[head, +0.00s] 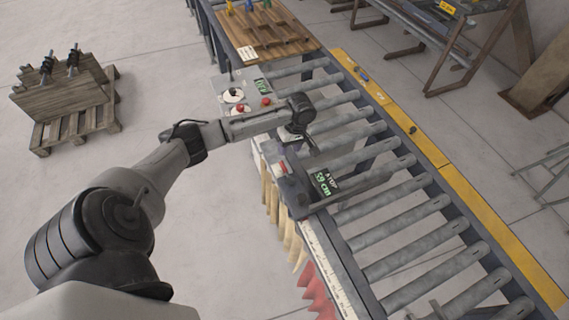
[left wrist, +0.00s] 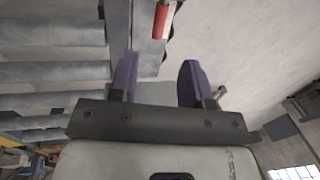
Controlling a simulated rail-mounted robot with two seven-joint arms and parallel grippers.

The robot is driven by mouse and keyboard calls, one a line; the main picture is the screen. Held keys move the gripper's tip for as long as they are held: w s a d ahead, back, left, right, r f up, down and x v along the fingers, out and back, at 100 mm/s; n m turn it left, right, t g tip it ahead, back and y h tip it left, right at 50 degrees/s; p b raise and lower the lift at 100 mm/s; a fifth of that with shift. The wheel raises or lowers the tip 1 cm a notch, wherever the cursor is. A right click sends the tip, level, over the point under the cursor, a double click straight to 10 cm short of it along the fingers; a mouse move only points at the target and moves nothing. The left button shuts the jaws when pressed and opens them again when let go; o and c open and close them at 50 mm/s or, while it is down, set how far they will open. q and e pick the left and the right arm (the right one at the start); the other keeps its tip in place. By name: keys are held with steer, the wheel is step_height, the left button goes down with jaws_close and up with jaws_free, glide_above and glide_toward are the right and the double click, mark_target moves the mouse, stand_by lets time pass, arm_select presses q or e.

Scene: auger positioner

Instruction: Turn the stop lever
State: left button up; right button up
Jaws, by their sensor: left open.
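The stop carriage (head: 292,196) sits on the near rail of the roller conveyor, with a green display reading about 59 cm. A small red handle (head: 283,168), which looks like the stop lever, is on its near-left side. In the left wrist view the red and white handle (left wrist: 161,18) is at the top, beyond the fingertips. My left gripper (left wrist: 160,75) is open and empty, with its two purple fingers apart and not touching the handle. In the head view it is just above the carriage, largely hidden by my wrist. My right gripper is not in view.
A control panel with red buttons (head: 266,101) and a display stands beside the conveyor, close to my left forearm. Rollers (head: 400,228) run to the lower right along a yellow edge (head: 480,205). A wooden board (head: 262,35) and a pallet (head: 75,115) stand farther off.

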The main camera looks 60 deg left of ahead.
mark_target(284, 166)
arm_select(q)
steer(key=f, duration=0.3)
steer(key=s+f, duration=0.1)
steer(key=f, duration=0.2)
steer(key=s+f, duration=0.1)
steer(key=f, duration=0.2)
steer(key=shift+a+f, duration=0.1)
steer(key=shift+f, duration=0.05)
steer(key=shift+c, duration=0.2)
jaws_close()
steer(key=shift+w, duration=0.1)
